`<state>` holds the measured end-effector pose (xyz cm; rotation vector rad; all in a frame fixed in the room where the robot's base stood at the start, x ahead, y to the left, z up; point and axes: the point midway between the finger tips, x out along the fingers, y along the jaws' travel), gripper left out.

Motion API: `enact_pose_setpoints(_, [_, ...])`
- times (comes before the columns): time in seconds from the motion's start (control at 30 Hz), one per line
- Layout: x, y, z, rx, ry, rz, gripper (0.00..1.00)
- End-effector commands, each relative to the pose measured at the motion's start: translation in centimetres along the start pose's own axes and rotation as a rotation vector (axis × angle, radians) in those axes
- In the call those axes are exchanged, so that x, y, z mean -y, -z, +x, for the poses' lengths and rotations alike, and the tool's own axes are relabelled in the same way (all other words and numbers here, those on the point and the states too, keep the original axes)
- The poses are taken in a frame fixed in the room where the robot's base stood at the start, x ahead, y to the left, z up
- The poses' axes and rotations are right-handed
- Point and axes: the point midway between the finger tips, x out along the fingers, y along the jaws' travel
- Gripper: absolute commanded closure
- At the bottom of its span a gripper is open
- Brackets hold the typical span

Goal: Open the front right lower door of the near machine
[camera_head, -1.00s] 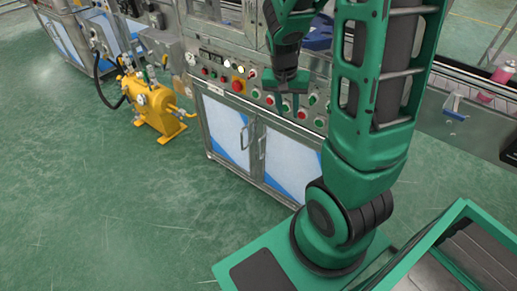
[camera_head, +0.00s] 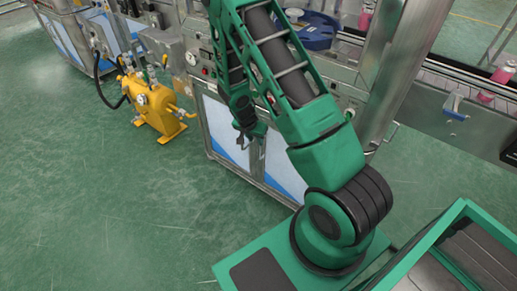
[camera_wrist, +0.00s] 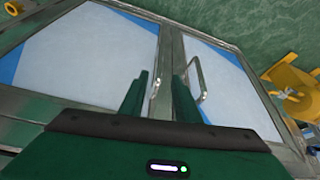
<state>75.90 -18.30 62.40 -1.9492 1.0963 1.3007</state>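The near machine's two lower doors have white panels with blue corners, and both look closed. The right lower door (camera_head: 283,165) is partly behind my arm in the head view; it is the left door (camera_wrist: 85,58) in the turned wrist view. Its bar handle (camera_wrist: 156,88) shows between my fingers. The left lower door (camera_head: 222,122) has its own handle (camera_wrist: 200,82), just outside my other finger. My gripper (camera_head: 243,143) is in front of the seam between the doors. In the wrist view its fingers (camera_wrist: 161,80) are apart. I cannot tell whether they touch the handle.
A yellow pump (camera_head: 153,104) stands on the floor left of the machine. The green floor (camera_head: 110,210) in front of the doors is clear. A blue round part (camera_head: 310,30) sits on the machine above. A conveyor (camera_head: 430,75) runs at the right.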

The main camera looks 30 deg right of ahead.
Motion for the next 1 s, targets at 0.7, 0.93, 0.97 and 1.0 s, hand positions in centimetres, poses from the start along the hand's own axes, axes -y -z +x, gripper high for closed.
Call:
enact_pose_setpoints(0.7, [-0.1, 0.0, 9.6, 0.001, -0.002, -0.001, 0.71])
enact_pose_setpoints(0.93, [-0.1, 0.1, 10.3, 0.001, -0.001, -0.001, 0.71])
enact_pose_setpoints(0.97, [-0.1, 0.1, 10.3, 0.000, -0.001, 0.000, 0.71])
enact_pose_setpoints(1.0, [-0.1, 0.1, 10.3, 0.000, -0.001, 0.000, 0.71])
